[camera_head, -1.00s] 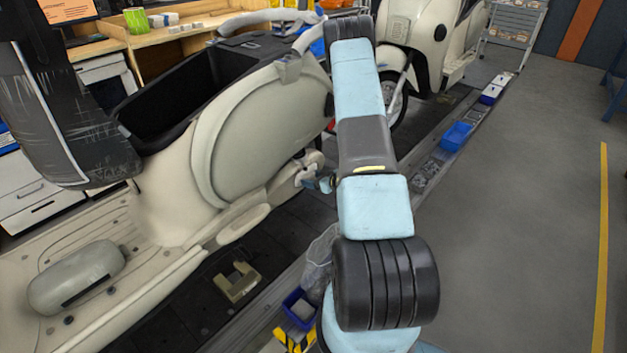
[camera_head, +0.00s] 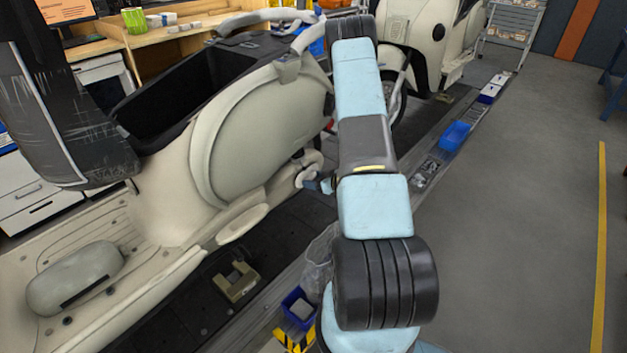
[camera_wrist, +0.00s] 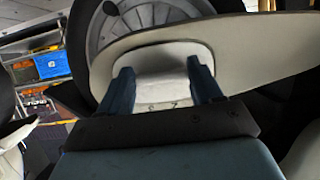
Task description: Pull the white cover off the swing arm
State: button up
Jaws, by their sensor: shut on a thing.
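In the wrist view the white cover (camera_wrist: 166,57) is a rounded, pale block on the swing arm, in front of a wheel. The two dark blue fingers of my gripper (camera_wrist: 160,73) stand on its left and right sides and are shut on it. Whether the cover is seated on the arm or apart from it cannot be told. In the head view my arm hides most of the gripper and wheel area. A pale curved part (camera_head: 310,165) of the scooter shows just left of my arm.
The cream scooter body (camera_head: 245,140) stands close on the left. A spoked wheel (camera_wrist: 110,28) lies behind the cover. A second scooter (camera_head: 415,35) stands farther back. A blue bin (camera_head: 455,135) sits along the conveyor edge. The grey floor (camera_head: 520,220) on the right is clear.

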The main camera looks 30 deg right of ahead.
jog(key=shift+s+d, duration=0.2)
jog(key=shift+s, duration=0.5)
jog(key=s+d, duration=0.3)
jog(key=s, duration=0.5)
jog(key=shift+s, duration=0.2)
dwell(0.8)
jog(key=shift+c, duration=0.6)
